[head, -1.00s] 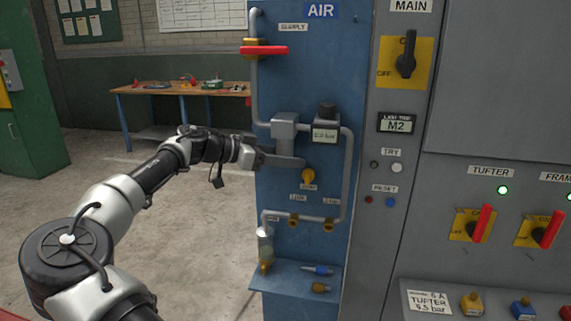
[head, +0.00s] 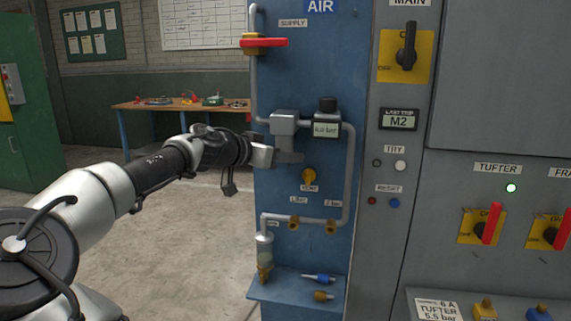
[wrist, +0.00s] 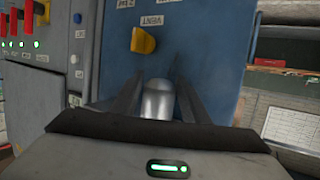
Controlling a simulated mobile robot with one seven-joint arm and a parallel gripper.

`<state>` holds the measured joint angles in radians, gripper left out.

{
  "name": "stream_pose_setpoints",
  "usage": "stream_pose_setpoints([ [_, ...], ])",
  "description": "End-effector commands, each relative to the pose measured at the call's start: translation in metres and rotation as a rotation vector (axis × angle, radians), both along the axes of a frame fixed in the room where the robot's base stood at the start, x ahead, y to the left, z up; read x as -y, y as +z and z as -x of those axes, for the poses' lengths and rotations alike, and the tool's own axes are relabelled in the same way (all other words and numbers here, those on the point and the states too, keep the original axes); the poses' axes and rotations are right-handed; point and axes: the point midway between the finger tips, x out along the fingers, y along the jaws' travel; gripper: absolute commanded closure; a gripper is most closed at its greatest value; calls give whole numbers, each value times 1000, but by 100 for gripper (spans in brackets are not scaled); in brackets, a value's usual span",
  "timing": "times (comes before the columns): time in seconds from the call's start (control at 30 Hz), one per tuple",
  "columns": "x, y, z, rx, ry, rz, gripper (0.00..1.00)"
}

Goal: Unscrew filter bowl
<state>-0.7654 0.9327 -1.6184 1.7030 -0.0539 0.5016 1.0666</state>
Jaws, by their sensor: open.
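The filter housing (head: 284,124) is a grey block on the pipe of the blue air panel. In the wrist view a rounded grey metal filter bowl (wrist: 158,101) stands between my two dark fingers. My gripper (head: 288,157) is open just below the housing, with a finger on each side of the bowl. I cannot tell whether either finger touches it. In the head view the fingers and wrist hide most of the bowl.
A yellow vent knob (head: 309,176) sits close below my gripper, and also shows in the wrist view (wrist: 143,40). A black-topped regulator (head: 327,118) is right of the housing. A red supply lever (head: 264,42) is above. A clear bowl (head: 265,248) hangs lower left.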

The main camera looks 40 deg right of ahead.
Motion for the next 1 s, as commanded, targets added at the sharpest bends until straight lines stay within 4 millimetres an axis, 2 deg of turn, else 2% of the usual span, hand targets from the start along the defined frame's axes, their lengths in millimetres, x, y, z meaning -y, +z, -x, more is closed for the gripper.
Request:
stream_pose_setpoints([
  [0.03,-3,-4,-5,4,38,1,49],
  [0.37,-2,-3,-5,5,136,2,49],
  [0.8,1,1,-2,4,492,2,49],
  [1.0,1,3,-2,0,516,8,49],
])
